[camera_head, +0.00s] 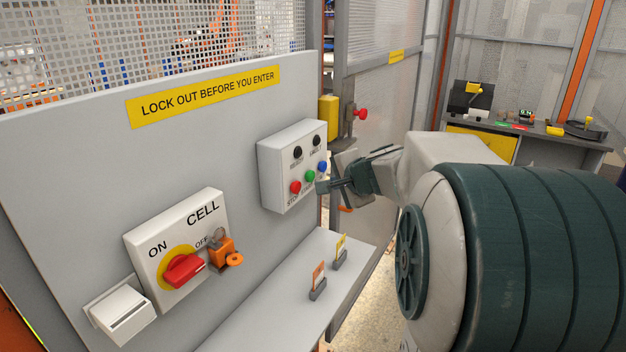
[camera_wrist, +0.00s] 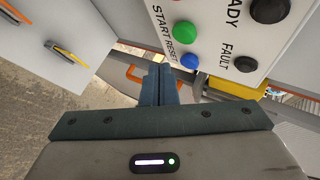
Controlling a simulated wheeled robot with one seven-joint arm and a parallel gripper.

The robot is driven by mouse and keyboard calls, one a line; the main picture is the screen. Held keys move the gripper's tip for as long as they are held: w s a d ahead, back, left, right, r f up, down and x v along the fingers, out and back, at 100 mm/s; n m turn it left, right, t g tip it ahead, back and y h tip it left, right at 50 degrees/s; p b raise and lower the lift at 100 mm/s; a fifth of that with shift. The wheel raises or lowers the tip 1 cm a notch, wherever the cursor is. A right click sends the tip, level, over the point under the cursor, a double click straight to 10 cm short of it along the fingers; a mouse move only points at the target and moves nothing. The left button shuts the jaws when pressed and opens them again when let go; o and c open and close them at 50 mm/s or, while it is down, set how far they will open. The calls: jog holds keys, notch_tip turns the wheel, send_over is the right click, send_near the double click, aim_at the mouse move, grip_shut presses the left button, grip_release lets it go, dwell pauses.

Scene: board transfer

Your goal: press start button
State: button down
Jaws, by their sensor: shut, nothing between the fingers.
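The light grey button box (camera_head: 272,178) is on the wall panel in the head view. Its green button (camera_head: 310,175), beside the START label in the wrist view (camera_wrist: 184,32), sits between a red button (camera_head: 295,188) and a blue button (camera_head: 322,167), labelled RESET. My gripper (camera_head: 321,187) is shut and empty, its fingertips just right of and below the green button in the head view. In the wrist view its closed fingers (camera_wrist: 160,75) lie below the green and blue buttons. I see no clear contact with any button.
Two dark lamps, READY (camera_head: 297,152) and FAULT (camera_head: 317,142), sit above the buttons. A shelf (camera_head: 262,310) with two small tagged holders juts out below. A CELL switch box (camera_head: 140,245) with a red handle and orange padlock is at left.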

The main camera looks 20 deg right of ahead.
jog(key=shift+s+d+b, duration=0.35)
jog(key=shift+s+d, duration=0.5)
jog(key=shift+s, duration=0.25)
jog(key=s+a+f+n+g+y, duration=0.1)
jog(key=s+a+f+n+g, duration=0.15)
jog(key=s+a+n, duration=0.35)
jog(key=s+a+f+n+g+y, duration=0.1)
jog(key=s+a+f+n+g, duration=0.2)
jog(key=a, duration=0.5)
jog(key=s+a+f+n+g+h, duration=0.1)
jog(key=s+f+n, duration=0.2)
jog(key=s, duration=0.4)
jog(key=s+a+f+n+g+h, duration=0.1)
jog(key=s+f+n+g, duration=0.1)
jog(key=s, duration=0.5)
jog(key=shift+s+a+f+n+h, duration=0.25)
jog(key=shift+f+n+h, duration=0.15)
jog(key=shift+f+n, duration=0.45)
jog(key=shift+r, duration=0.15)
